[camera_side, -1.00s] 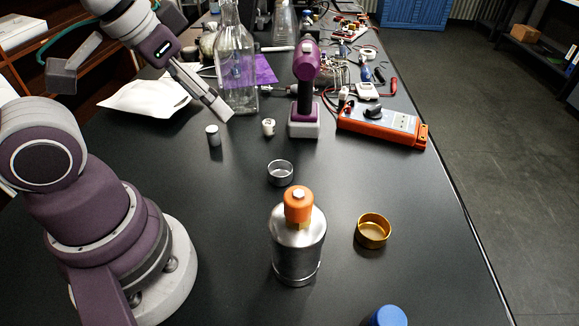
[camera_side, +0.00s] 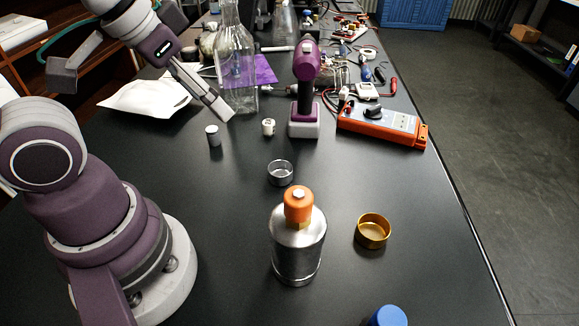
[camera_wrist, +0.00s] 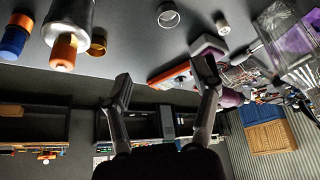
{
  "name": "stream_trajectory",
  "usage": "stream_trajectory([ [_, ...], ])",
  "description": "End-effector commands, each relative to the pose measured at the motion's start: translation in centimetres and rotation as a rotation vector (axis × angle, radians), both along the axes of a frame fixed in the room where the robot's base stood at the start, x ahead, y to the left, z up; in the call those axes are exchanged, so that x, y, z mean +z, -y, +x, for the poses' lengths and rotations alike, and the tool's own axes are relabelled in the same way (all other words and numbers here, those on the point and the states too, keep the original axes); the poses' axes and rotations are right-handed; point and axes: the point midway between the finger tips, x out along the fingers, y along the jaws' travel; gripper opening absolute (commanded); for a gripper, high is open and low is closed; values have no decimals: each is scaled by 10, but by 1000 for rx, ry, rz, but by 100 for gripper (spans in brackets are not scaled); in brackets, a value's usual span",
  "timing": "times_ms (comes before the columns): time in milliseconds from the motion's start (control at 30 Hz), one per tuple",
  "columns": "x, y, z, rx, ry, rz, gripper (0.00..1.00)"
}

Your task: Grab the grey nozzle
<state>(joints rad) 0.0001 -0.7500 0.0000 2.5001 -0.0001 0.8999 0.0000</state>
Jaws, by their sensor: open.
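A small grey cylinder with a pale top (camera_side: 213,135) stands upright on the black table in the side view. It looks most like the grey nozzle, but I cannot be sure. My gripper (camera_side: 221,110) hangs above and behind it, apart from it, pointing down to the right. In the wrist view my gripper (camera_wrist: 163,84) has its two fingers spread wide with nothing between them. The grey cylinder cannot be made out in the wrist view. A small white cylinder (camera_side: 269,127) stands to its right; it likely shows in the wrist view too (camera_wrist: 222,26).
A glass bottle (camera_side: 237,65) stands close behind my gripper. A purple tool (camera_side: 306,90) and orange meter (camera_side: 380,124) stand right. A silver ring (camera_side: 280,174), an orange-capped metal canister (camera_side: 298,250) and a brass ring (camera_side: 373,232) are nearer. Table between them is clear.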

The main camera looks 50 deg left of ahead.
Motion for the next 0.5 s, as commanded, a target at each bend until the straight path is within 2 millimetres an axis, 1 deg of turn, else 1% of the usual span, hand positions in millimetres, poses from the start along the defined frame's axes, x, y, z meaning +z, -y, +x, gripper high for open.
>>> stream_trajectory([
  [233,0,0,0,4,-1,-1,60],
  [300,1,-5,5,60,-18,-16,60],
  [367,3,-15,15,176,-49,-47,60],
  [467,0,-46,39,498,-122,-124,60],
  [500,-4,-62,49,643,-147,-154,60],
])
